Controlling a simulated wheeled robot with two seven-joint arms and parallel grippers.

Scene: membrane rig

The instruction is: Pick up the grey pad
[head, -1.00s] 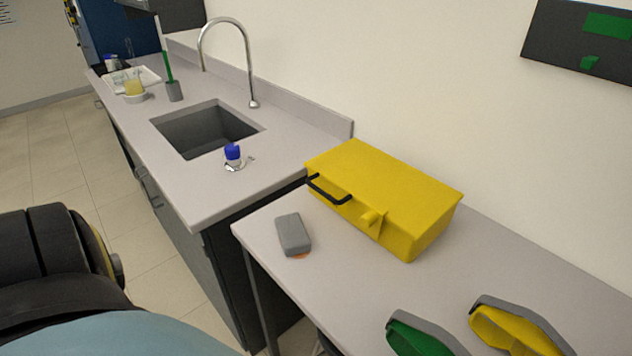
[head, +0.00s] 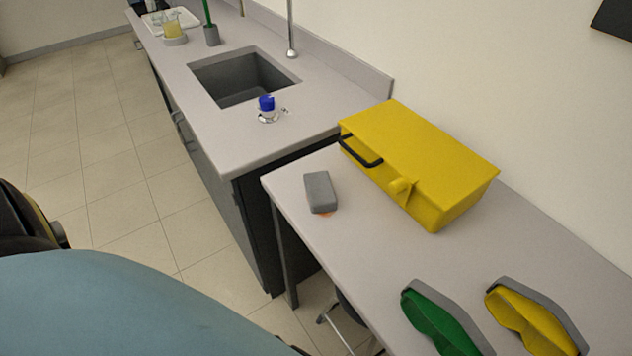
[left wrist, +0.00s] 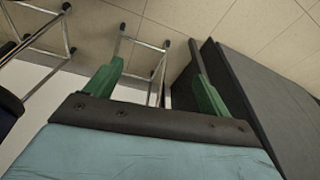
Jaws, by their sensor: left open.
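The grey pad (head: 320,191) is a small block lying on the light grey table near its left end, in the head view. An orange spot shows at its lower edge. My left gripper (left wrist: 155,85) shows in the left wrist view with two green fingers wide apart and nothing between them. It points at the floor and at metal stool legs, and the pad is not in that view. In the head view my left gripper cannot be made out; only parts of my arm fill the lower left. My right gripper is in neither view.
A yellow box (head: 425,160) with a black handle stands right of the pad. Green goggles (head: 440,318) and yellow goggles (head: 531,321) lie near the front. A sink counter (head: 215,145) with a blue-capped bottle (head: 267,108) stands to the left. Stool legs (left wrist: 140,50) are below.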

